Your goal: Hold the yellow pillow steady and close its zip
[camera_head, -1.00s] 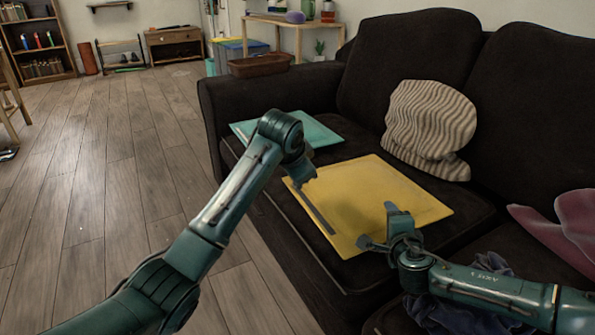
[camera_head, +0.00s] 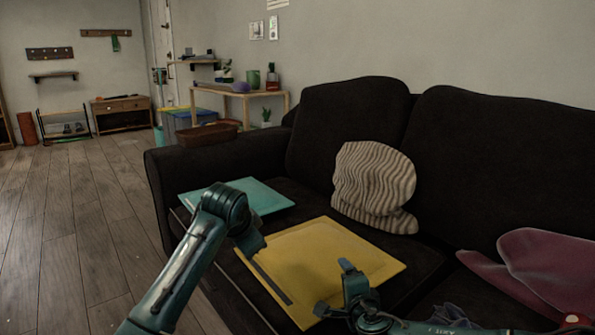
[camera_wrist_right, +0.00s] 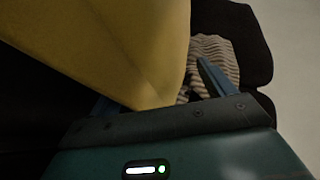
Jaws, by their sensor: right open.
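The yellow pillow (camera_head: 325,263) lies flat on the dark sofa seat, with a dark zip strip (camera_head: 271,284) along its left edge. My left gripper (camera_head: 251,243) is at the pillow's far-left corner, by the far end of the strip. Its fingers point down and I cannot see whether they are apart. My right gripper (camera_head: 335,290) is at the pillow's near-right edge. In the right wrist view its fingers (camera_wrist_right: 160,92) are apart, with a corner of the yellow pillow (camera_wrist_right: 130,45) between them. I cannot tell which part of the strip is joined.
A teal flat cushion (camera_head: 262,194) lies behind my left arm on the sofa (camera_head: 455,165). A striped cushion (camera_head: 372,190) leans on the backrest. A maroon cloth-like thing (camera_head: 540,265) lies at the right. Open wooden floor (camera_head: 70,220) is at the left.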

